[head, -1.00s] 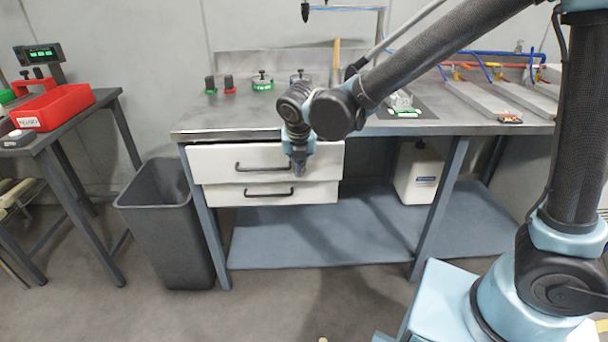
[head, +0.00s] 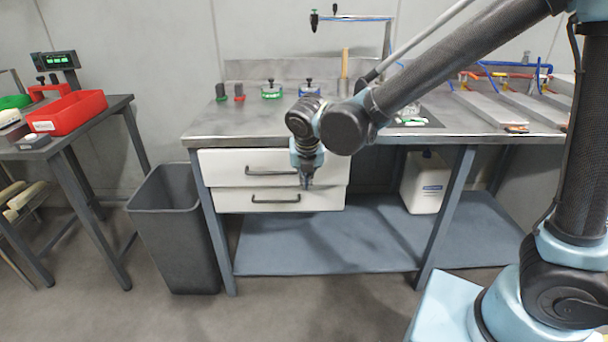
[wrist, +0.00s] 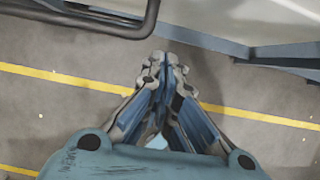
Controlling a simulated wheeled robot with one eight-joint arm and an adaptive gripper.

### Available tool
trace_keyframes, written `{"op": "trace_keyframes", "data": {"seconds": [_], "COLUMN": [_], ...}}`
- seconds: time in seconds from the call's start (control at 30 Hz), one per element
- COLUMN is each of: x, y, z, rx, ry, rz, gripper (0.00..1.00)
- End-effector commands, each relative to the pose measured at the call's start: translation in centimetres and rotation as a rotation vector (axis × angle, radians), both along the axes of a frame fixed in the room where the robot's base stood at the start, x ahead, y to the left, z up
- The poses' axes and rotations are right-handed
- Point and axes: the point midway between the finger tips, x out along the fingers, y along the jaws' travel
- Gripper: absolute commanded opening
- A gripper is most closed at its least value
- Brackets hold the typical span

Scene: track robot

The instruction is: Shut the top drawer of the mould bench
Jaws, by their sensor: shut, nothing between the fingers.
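The mould bench (head: 240,125) has a grey metal top and two white drawers under its left part. The top drawer (head: 225,168) stands out further than the lower drawer (head: 230,202), so it is partly open. Its dark bar handle (head: 268,172) shows on the front; a dark bar at the upper left of the wrist view (wrist: 80,16) looks like this handle. My gripper (head: 306,184) points down in front of the drawer's right half, right of the handle. In the wrist view its fingers (wrist: 165,70) are together and empty. I cannot tell whether it touches the drawer.
A grey bin (head: 175,235) stands against the bench's left side. A side table with a red tray (head: 70,113) is further left. A blue-grey shelf (head: 320,245) lies low under the bench, with a white canister (head: 425,185) on it. Open floor lies in front.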

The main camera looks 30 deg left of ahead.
Motion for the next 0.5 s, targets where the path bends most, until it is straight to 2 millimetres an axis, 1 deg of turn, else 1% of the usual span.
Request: {"op": "trace_keyframes", "data": {"seconds": [0.03,0.3,0.5], "x": [-0.2,-1.9,-2.7], "y": [-0.2,-1.0,-1.6], "z": [1.0,5.3,7.9], "rx": [0.0,0.001,0.001], "ry": [0.0,-0.001,-0.001], "rz": [0.0,0.005,0.004], "gripper": [0.0,0.0,0.0]}}
